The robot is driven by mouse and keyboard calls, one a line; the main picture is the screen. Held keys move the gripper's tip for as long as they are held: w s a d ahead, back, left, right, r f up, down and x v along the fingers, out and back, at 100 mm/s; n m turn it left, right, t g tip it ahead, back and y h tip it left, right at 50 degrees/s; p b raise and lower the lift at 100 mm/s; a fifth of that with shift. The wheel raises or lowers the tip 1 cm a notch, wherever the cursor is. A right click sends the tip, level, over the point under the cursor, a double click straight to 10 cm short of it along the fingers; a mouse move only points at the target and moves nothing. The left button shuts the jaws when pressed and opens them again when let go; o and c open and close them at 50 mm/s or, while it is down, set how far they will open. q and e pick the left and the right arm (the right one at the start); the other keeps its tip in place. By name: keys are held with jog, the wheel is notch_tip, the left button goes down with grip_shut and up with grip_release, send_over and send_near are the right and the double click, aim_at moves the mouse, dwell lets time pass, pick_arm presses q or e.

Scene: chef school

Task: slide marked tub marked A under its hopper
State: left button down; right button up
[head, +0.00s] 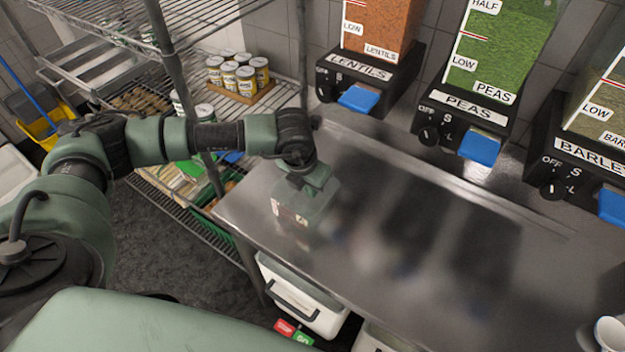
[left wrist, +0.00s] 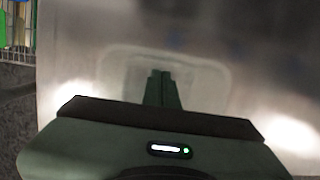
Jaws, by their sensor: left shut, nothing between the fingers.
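A clear, see-through tub (head: 290,217) with small labels on its front stands near the left end of the steel counter. Its lettering is too small to read. In the left wrist view its pale rim (left wrist: 215,68) shows around the fingers. My left gripper (head: 308,190) is at the tub, pointing down; its fingers (left wrist: 160,75) are together with nothing between them. I cannot tell whether the fingertips are inside the tub or just above it. Three wall hoppers stand behind the counter: lentils (head: 378,22), peas (head: 495,50) and barley (head: 605,105). My right gripper is not in view.
The steel counter (head: 430,270) is clear to the right of the tub, up to a white cup (head: 609,332) at the right edge. A wire shelf with tins (head: 238,72) stands at the left. White bins (head: 300,300) sit below the counter.

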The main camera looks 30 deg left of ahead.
pick_arm(q)
jog(key=shift+w+d, duration=0.1)
jog(key=shift+w, duration=0.3)
jog(key=w+b, duration=0.3)
jog(key=shift+w+d+f, duration=0.15)
jog(key=shift+d+f, duration=0.1)
jog(key=shift+w+r, duration=0.2)
jog(key=shift+w, duration=0.05)
jog(key=shift+s, duration=0.1)
